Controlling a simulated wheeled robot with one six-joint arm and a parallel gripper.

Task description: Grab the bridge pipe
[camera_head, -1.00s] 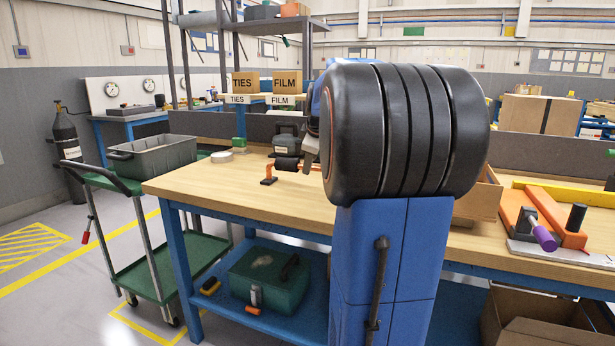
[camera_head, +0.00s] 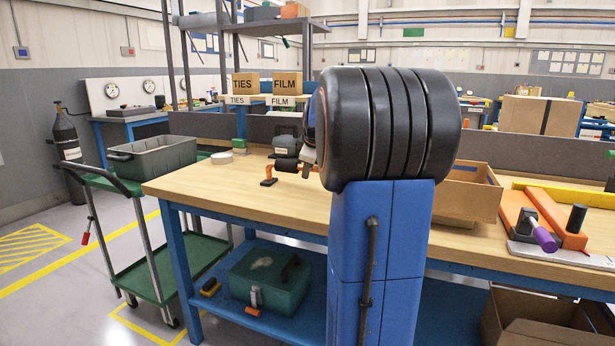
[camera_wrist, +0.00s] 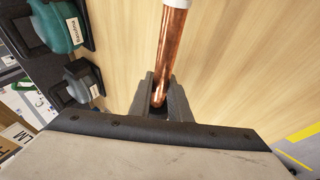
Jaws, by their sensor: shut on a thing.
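The bridge pipe (camera_wrist: 170,45) is a shiny copper tube with a white band near the top edge of the wrist view. Its lower end sits between the dark fingers of my gripper (camera_wrist: 160,92), which is shut on it. The pipe runs away from the fingers over the wooden table (camera_wrist: 235,60); its far end is cut off by the frame. I cannot tell whether it touches the table. In the head view my arm covers most of the gripper, and I cannot make out the pipe there.
A green cart (camera_head: 150,262) stands left.

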